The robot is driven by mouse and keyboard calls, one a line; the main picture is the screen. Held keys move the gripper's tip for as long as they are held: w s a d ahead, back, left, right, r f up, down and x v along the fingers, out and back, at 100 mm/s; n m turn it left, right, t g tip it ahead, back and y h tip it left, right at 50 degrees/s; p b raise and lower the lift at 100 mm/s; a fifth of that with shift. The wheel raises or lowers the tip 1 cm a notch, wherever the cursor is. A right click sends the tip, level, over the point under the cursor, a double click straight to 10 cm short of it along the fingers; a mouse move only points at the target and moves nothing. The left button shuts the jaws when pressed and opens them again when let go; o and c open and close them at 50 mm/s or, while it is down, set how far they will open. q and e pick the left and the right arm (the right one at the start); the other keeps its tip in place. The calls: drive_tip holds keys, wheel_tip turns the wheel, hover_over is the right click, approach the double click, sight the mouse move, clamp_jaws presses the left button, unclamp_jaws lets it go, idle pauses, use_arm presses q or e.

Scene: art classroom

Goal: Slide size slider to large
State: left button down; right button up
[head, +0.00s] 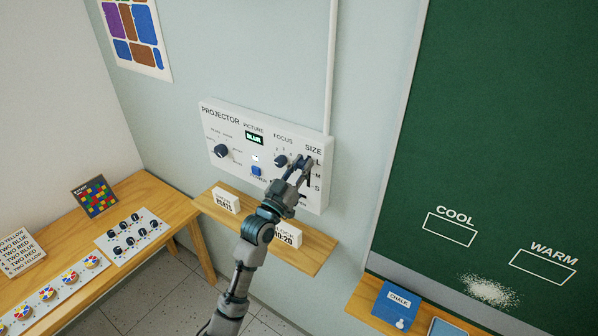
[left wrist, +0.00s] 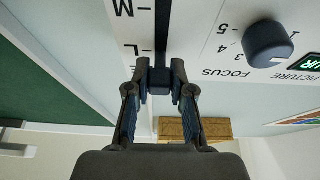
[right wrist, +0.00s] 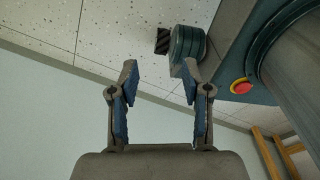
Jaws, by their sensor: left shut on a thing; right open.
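The size slider sits at the right side of the white projector panel (head: 235,127). Its dark slot runs past the marks L, M and S. In the left wrist view, which is upside down, the small dark slider knob (left wrist: 159,82) is at the slot's L end, just past the L letter in the picture. My left gripper (head: 304,163) is shut on this knob, one finger on each side; its fingertips show beside it in the left wrist view. The gripper hides the knob in the head view. My right gripper (right wrist: 162,75) is open and empty, away from the panel.
The focus knob (head: 281,160) is just left of my left gripper; a picture knob (head: 221,151) and blue button (head: 256,171) are further left. A wooden shelf (head: 318,258) with small signs lies below the panel. A green chalkboard (head: 500,120) is at the right.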

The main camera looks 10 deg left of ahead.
use_arm(q)
drive_tip(key=shift+a+r, duration=0.2)
drive_tip(key=shift+r, duration=0.55)
drive_tip(key=shift+d, duration=0.15)
drive_tip(key=c, duration=1.2)
unclamp_jaws()
drive_tip(key=shift+r, duration=0.1)
drive_tip(key=shift+o, duration=1)
drive_tip(key=shift+d+f, duration=0.1)
drive_tip(key=shift+f, duration=0.1)
drive_tip(key=shift+s+f, duration=0.15)
drive_tip(key=shift+f, duration=0.1)
drive_tip(key=v, duration=1.1)
drive_tip(key=shift+a+f, duration=0.15)
drive_tip(key=shift+a, duration=0.05)
use_arm(e)
drive_tip(key=shift+w+d+r, duration=0.15)
drive_tip(key=shift+w+d, duration=0.1)
drive_tip(key=shift+d, duration=0.15)
use_arm(q)
drive_tip(key=shift+s, duration=0.15)
